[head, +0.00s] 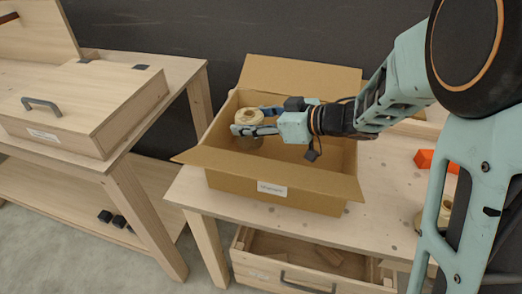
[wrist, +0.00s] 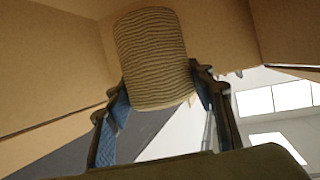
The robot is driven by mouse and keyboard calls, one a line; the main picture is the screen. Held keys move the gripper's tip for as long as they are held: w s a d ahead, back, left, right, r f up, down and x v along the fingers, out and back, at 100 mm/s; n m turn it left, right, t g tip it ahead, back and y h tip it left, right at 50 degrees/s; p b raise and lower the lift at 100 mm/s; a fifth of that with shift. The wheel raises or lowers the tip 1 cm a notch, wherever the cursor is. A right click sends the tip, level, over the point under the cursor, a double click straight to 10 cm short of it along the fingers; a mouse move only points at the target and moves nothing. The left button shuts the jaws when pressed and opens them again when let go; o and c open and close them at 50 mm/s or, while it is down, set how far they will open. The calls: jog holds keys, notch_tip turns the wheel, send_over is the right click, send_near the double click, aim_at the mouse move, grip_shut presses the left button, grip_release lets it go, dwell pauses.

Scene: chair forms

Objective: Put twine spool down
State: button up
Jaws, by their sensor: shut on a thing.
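The tan twine spool (head: 246,117) is held between the fingers of my gripper (head: 251,122), inside the left part of the open cardboard box (head: 255,190). The spool also shows in the wrist view (wrist: 153,58), wound with ridged twine and flanked by both fingers (wrist: 165,100). In the head view the spool is upright or nearly so, with its hollow top facing up. Its lower part is partly hidden by a finger. I cannot tell whether its base touches the box floor.
The box stands on a wooden table (head: 202,190) with its flaps open and a label in front. An orange block (head: 436,160) lies on the right. An open drawer (head: 300,262) sits below. A lidded wooden box (head: 85,100) stands on the left bench.

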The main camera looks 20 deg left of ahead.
aim_at(262, 138)
jog(key=shift+f+b, duration=0.7)
jog(key=shift+f, duration=2.2)
jog(key=shift+f, duration=0.15)
jog(key=o, duration=1.3)
jog(key=shift+c, duration=0.2)
jog(key=shift+d+r, duration=0.15)
jog(key=shift+r, duration=0.15)
jog(key=p+v, duration=0.1)
jog(key=v, duration=0.6)
jog(key=shift+d, duration=0.1)
